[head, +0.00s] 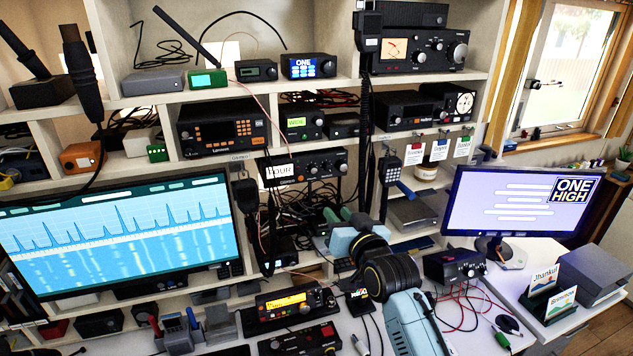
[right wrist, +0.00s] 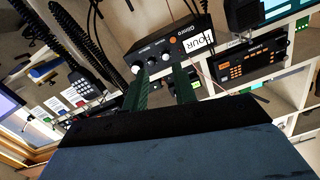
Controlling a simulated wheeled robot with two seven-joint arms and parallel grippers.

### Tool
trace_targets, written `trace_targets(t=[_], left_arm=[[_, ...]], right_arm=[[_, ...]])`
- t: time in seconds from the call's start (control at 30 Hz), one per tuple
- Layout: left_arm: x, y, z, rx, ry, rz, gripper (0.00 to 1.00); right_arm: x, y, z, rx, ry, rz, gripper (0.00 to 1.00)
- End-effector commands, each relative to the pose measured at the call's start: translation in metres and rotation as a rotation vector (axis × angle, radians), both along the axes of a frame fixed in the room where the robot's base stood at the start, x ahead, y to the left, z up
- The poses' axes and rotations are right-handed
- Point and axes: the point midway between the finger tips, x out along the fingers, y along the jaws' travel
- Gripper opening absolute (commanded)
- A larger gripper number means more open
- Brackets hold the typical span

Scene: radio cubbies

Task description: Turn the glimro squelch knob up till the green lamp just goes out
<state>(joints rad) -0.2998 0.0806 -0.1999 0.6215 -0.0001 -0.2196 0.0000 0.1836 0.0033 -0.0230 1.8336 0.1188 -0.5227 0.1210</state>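The Glimro radio (head: 303,167) is a black box with a white card reading FOUR, on the middle shelf. In the right wrist view the Glimro radio (right wrist: 168,50) appears turned over, with a row of several knobs (right wrist: 150,57) and a small orange spot on its front. Which knob is the squelch I cannot read, and I can make out no lit green lamp. My right gripper (head: 340,213) is open, its green fingers apart and empty, below and in front of the radio. In the right wrist view its fingertips (right wrist: 160,72) point at the radio's front, near the knobs. My left gripper is not in view.
A black handset (head: 389,168) and hanging coiled cords (head: 368,110) are right of the radio. A large spectrum monitor (head: 120,235) stands left, a smaller screen (head: 515,203) right. Below are a yellow-display radio (head: 290,303) and a black box with red leads (head: 453,265).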

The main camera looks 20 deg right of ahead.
Motion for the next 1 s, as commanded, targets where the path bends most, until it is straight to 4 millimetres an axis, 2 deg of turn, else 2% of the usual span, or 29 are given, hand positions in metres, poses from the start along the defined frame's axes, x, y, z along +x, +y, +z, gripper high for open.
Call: trace_targets(t=[0.03, 0.17, 0.37, 0.8, 1.0], left_arm=[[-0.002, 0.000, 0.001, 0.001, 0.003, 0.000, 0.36], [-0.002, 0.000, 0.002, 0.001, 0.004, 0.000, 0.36], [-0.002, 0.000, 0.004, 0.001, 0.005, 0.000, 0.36], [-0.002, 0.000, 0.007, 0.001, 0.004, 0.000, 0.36], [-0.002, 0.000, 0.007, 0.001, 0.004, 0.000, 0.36]], right_arm=[[0.006, -0.001, 0.014, 0.013, -0.034, -0.004, 0.27], [0.016, -0.002, 0.027, 0.028, -0.074, -0.009, 0.27], [0.040, 0.000, 0.028, 0.027, -0.075, -0.007, 0.27], [0.107, 0.006, 0.027, 0.026, -0.072, -0.008, 0.27], [0.130, 0.007, 0.026, 0.025, -0.072, -0.008, 0.27]])
